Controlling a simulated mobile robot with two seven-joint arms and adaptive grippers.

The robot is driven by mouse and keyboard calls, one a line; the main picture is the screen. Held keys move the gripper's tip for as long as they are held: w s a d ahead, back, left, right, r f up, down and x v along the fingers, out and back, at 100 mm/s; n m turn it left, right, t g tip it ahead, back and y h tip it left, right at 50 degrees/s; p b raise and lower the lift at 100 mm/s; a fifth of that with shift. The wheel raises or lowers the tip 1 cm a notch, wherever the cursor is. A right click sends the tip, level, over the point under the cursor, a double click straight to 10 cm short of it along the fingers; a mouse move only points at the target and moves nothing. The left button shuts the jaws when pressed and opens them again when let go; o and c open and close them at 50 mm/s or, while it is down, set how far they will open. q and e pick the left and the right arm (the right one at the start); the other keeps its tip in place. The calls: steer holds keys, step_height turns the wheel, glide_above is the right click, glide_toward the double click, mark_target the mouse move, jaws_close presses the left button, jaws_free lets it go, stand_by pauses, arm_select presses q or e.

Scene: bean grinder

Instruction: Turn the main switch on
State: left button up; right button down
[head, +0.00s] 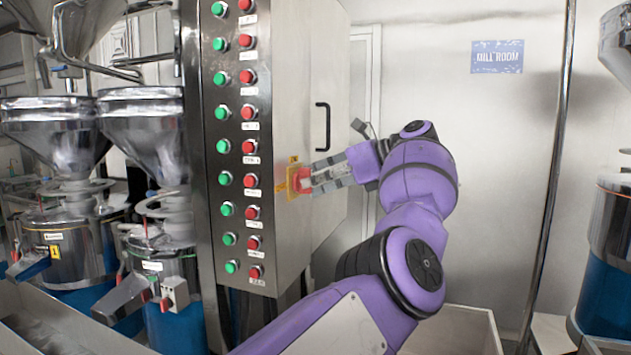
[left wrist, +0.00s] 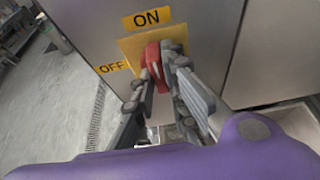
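The main switch is a red handle (head: 301,180) on a yellow plate (head: 291,172), mounted on the side of the grey control cabinet. In the left wrist view the red handle (left wrist: 154,66) stands roughly upright, its upper end below the ON label (left wrist: 147,18). The OFF label (left wrist: 114,67) is at the plate's left. My left gripper (head: 315,179) reaches in from the right. Its fingertips (left wrist: 161,66) are on either side of the handle and appear closed on it, partly hiding it. My right gripper is not in view.
The cabinet front carries columns of green and red buttons (head: 248,113). A black door handle (head: 323,127) sticks out above my left gripper. Steel grinders with funnels (head: 145,125) stand at the left. A pole (head: 549,190) and another machine (head: 610,225) stand at the right.

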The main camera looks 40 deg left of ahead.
arm_select(q)
steer(key=o, duration=0.4)
